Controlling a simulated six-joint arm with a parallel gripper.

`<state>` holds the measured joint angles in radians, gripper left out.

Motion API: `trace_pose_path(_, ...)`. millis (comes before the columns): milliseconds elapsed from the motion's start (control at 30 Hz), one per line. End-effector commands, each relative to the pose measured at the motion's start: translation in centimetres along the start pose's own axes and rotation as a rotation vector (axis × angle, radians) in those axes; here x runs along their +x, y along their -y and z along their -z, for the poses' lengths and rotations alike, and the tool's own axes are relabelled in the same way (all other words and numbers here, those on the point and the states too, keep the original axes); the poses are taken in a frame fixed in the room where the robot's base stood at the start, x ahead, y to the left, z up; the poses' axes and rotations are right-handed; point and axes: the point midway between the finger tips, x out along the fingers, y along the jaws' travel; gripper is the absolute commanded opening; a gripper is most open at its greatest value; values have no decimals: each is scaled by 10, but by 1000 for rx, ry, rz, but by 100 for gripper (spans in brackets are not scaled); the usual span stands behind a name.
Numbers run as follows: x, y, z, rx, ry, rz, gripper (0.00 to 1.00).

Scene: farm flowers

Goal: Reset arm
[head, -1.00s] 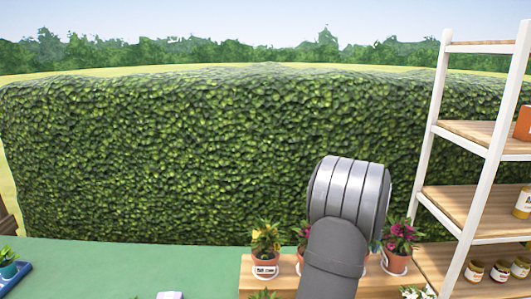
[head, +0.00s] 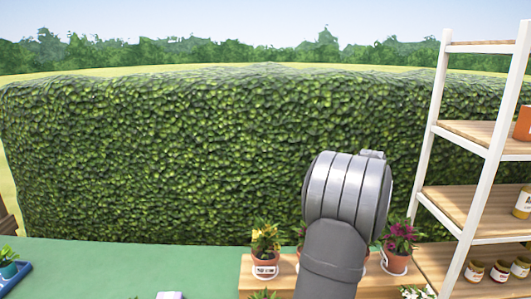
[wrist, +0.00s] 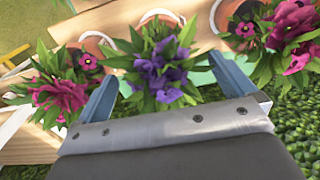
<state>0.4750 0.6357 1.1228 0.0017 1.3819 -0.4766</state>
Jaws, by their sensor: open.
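My gripper (wrist: 165,92) shows in the wrist view with its two blue-grey fingers spread apart. It is open. A purple-flowered plant (wrist: 160,68) shows between and beyond the fingers; whether they touch its leaves I cannot tell. In the head view my grey arm stands in front of the wooden plant shelf (head: 246,272), and the gripper itself is hidden.
Pink-flowered plants flank the purple one in the wrist view, at left (wrist: 58,92) and right (wrist: 290,30). In the head view a yellow-flowered pot (head: 265,256) and a magenta-flowered pot (head: 397,262) stand beside my arm. A white-framed shelf (head: 437,120) rises at right.

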Motion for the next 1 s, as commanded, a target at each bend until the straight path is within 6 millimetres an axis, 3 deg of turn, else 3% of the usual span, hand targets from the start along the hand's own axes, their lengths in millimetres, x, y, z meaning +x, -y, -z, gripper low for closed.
trace_pose_path(67,-16,0,0,0,-2,-1,99)
trace_pose_path(100,0,0,-1,0,6,3,99)
trace_pose_path(667,114,1,-1,-1,2,3,99)
trace_pose_path(867,68,0,0,0,-3,-2,99)
trace_pose_path(1000,53,-14,-21,4,-1,-1,99)
